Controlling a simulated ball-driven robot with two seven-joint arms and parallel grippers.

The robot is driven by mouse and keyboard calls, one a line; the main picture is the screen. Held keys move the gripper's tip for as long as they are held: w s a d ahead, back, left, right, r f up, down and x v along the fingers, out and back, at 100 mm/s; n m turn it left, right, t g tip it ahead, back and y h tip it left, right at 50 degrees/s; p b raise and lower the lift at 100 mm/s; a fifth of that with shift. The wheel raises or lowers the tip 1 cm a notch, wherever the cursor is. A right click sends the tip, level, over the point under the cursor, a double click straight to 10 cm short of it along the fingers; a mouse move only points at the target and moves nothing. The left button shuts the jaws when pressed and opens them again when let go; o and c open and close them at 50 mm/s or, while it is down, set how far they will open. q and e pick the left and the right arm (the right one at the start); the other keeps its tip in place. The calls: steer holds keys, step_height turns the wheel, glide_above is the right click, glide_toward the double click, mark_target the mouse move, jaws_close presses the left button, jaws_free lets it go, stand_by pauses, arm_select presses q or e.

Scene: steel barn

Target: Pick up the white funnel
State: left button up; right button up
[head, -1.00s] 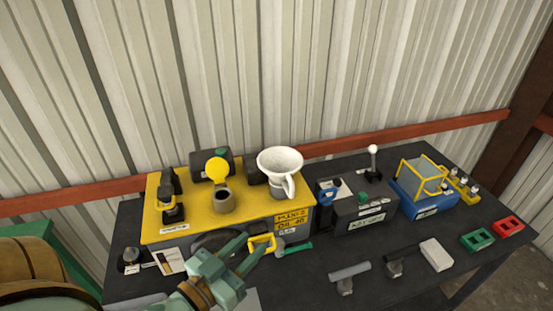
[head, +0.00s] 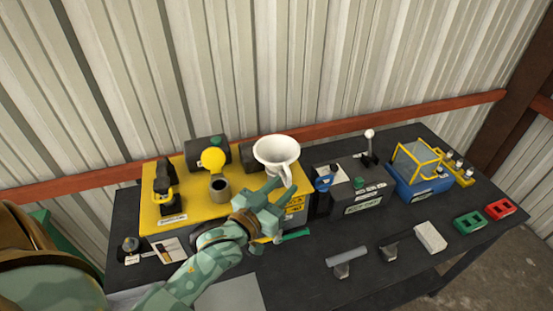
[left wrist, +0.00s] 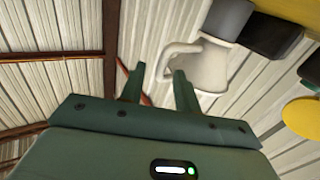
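The white funnel (head: 270,150) stands upright at the right end of the yellow machine (head: 178,208), its wide mouth up and its handle towards my left gripper. My left gripper (head: 279,186) is open and empty, just in front of the funnel and close to its handle. In the left wrist view the funnel (left wrist: 205,68) appears turned over, beyond the fingertips. Its handle lies across the space ahead of my two spread fingers (left wrist: 158,80), and one finger overlaps the funnel's edge. I cannot tell whether they touch. My right gripper is not in view.
A yellow round cap (head: 213,158) stands up by an open port (head: 219,188) left of the funnel. A dark box with a lever (head: 369,146) and a blue box (head: 420,191) stand to the right. Small blocks lie at the dark bench's (head: 300,270) front. The corrugated wall is close behind.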

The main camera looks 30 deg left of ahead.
mark_target(287, 181)
arm_select(q)
steer(key=w, duration=0.4)
steer(key=shift+d, duration=0.15)
steer(key=shift+s, duration=0.15)
steer(key=shift+c, duration=0.9)
jaws_close()
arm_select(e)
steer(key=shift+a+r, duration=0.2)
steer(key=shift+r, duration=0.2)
